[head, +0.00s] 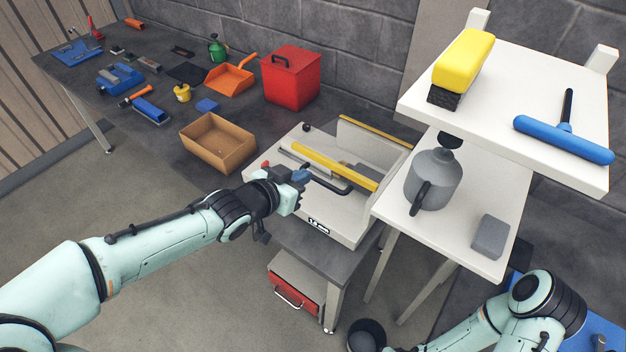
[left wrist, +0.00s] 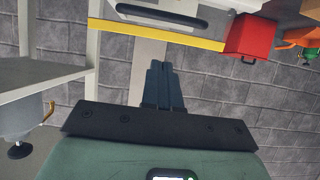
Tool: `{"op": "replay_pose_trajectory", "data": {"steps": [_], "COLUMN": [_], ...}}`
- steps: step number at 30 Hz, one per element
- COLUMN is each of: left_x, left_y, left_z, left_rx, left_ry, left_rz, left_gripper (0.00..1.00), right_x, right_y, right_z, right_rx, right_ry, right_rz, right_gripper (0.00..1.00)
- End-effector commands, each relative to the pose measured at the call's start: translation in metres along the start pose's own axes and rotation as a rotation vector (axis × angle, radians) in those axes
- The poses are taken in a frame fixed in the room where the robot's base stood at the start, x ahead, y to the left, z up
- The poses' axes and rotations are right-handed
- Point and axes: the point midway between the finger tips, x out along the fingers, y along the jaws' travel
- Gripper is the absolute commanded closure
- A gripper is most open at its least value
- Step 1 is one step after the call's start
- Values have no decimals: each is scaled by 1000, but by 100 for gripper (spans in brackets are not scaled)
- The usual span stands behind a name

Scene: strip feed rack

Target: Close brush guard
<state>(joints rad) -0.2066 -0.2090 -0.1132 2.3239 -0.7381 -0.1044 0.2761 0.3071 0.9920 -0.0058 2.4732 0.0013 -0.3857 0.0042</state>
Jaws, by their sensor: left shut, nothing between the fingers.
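The white feed rack (head: 345,232) stands on a dark bench in the head view. A yellow bar (head: 325,163), which looks like the brush guard, slants across its top. A dark bent handle (head: 330,186) runs along its near side. My left gripper (head: 303,177) is over the near left part of the rack, close to the handle; contact is unclear. In the left wrist view its fingers (left wrist: 163,84) are together and empty. A yellow strip (left wrist: 170,35) and a dark grip (left wrist: 162,15) lie beyond them. My right forearm shows at lower right in the head view, but its gripper does not.
A white two-level shelf (head: 560,160) stands close on the right, with a yellow brush (head: 463,58), a blue squeegee (head: 565,140) and a grey can (head: 433,180). A cardboard box (head: 217,143) and a red bin (head: 291,78) sit left of and behind the rack.

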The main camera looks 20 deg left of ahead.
Motion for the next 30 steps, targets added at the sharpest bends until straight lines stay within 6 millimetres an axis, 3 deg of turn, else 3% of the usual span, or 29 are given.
{"op": "replay_pose_trajectory", "data": {"steps": [6, 12, 26, 30], "left_x": [42, 60, 65, 66], "left_y": [0, 1, 0, 0], "left_z": [10, 28, 30, 38], "left_rx": [-7, -5, -2, -4], "left_ry": [-10, -7, -1, 3], "left_rz": [1, 1, 0, 0], "left_gripper": [100, 100, 100, 100], "right_x": [20, 34, 34, 42], "right_y": [14, 24, 24, 28], "right_z": [21, 33, 33, 38], "right_rx": [9, 15, 14, 17], "right_ry": [-25, -40, -39, -46], "right_rz": [9, 14, 14, 16], "right_gripper": [44, 44, 44, 44]}}
